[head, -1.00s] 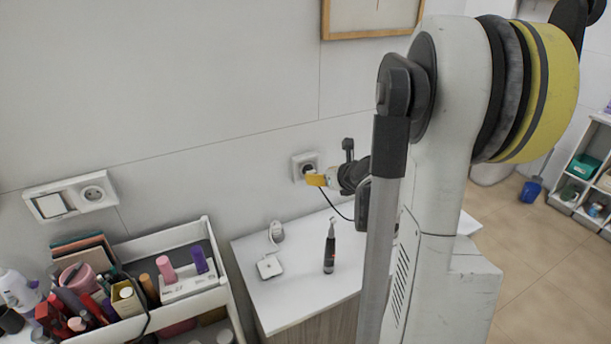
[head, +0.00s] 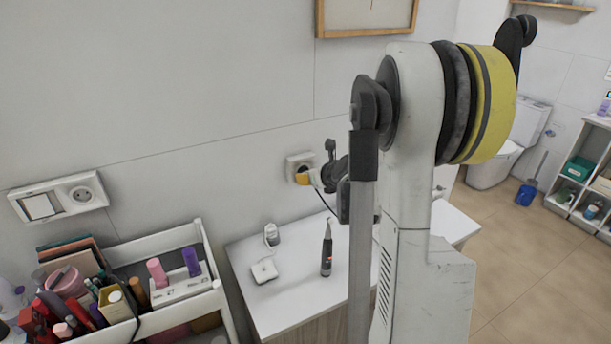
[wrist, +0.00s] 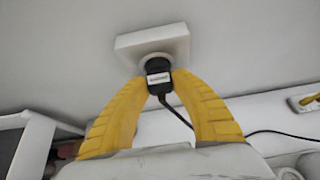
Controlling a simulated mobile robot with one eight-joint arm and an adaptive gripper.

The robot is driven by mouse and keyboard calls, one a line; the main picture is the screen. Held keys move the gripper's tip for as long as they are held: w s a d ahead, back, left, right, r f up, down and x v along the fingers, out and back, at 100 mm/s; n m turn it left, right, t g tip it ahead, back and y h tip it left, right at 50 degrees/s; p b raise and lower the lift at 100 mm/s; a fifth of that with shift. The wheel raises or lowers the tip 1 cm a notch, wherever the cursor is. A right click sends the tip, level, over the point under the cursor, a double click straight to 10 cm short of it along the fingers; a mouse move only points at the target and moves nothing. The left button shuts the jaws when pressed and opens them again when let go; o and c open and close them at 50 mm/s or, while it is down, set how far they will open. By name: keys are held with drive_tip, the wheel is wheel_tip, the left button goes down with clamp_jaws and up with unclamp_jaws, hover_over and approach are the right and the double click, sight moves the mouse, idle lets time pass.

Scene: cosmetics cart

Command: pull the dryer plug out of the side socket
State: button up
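The black dryer plug (wrist: 158,76) with a pale label sits in the white side socket (wrist: 152,46) on the wall. In the head view, that socket (head: 293,161) is above the small white-topped cabinet, and the plug is hidden by my fingers. My gripper (wrist: 161,82) has its two yellow fingertips closed against both sides of the plug. It also shows in the head view (head: 303,178), up against the socket. A dark cord (wrist: 178,112) runs from the plug down between the fingers. I see no clear gap between plug and socket.
The cabinet top (head: 300,295) below holds a dark upright device (head: 327,252) and small white items. A white cart (head: 185,238) full of cosmetics stands at left, under a switch and another socket (head: 82,194). The wall around the side socket is clear.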

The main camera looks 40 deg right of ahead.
clamp_jaws()
drive_tip(key=shift+s+a, duration=0.1)
drive_tip(key=shift+s, duration=0.1)
drive_tip(key=shift+s+a, duration=0.2)
drive_tip(key=shift+s, duration=0.65)
drive_tip(key=shift+s+a, duration=0.15)
drive_tip(key=shift+s, duration=0.65)
drive_tip(key=shift+s+a, duration=0.2)
drive_tip(key=shift+s, duration=0.65)
